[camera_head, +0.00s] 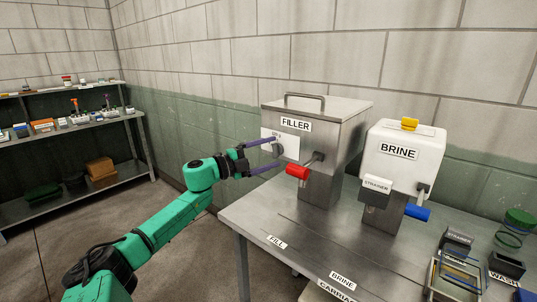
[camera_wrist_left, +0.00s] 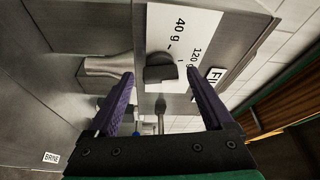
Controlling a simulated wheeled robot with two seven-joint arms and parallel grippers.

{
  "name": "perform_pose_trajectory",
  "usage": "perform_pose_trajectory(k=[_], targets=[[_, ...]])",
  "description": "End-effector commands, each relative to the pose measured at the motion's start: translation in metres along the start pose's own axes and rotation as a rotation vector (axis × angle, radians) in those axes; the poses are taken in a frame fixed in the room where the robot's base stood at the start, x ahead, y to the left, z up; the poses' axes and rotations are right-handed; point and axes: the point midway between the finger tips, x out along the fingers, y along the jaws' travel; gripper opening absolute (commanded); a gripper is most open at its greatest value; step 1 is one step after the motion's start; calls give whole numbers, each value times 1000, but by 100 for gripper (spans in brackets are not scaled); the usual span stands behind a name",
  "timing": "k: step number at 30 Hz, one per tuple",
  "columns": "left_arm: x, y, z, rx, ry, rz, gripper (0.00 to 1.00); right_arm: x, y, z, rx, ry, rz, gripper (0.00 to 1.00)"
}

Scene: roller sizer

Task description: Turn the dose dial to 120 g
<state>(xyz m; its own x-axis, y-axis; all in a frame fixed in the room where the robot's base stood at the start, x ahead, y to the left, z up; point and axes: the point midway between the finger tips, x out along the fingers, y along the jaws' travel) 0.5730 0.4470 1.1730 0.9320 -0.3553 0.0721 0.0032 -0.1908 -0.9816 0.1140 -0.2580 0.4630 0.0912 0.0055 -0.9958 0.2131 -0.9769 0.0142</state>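The dose dial (camera_wrist_left: 160,70) is a dark grey knob on a white plate marked 40 g and 120 g, on the side of the steel FILLER machine (camera_head: 335,130). I cannot tell which mark the dial points to. The dial also shows small in the head view (camera_head: 278,149). My left gripper (camera_head: 276,155) is open in front of the plate. In the left wrist view its two purple fingers (camera_wrist_left: 159,74) stand apart on either side of the dial; I cannot tell whether they touch it. My right gripper is not in view.
A red-handled lever (camera_head: 297,171) sticks out of the filler close to my left gripper. A white BRINE machine (camera_head: 403,150) with a blue handle (camera_head: 417,212) stands to the right. Dark strainer and wash blocks (camera_head: 507,264) lie at the table's right. A shelf (camera_head: 75,125) stands far left.

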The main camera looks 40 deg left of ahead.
Motion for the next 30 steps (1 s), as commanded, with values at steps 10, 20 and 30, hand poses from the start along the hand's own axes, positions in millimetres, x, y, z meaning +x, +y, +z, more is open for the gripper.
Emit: perform_pose_trajectory(k=[10,20,30], targets=[[-5,2,1,-4,0,0,85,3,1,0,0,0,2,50],[-47,4,1,-5,-1,1,85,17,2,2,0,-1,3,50],[-128,3,1,-3,-3,1,85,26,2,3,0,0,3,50]])
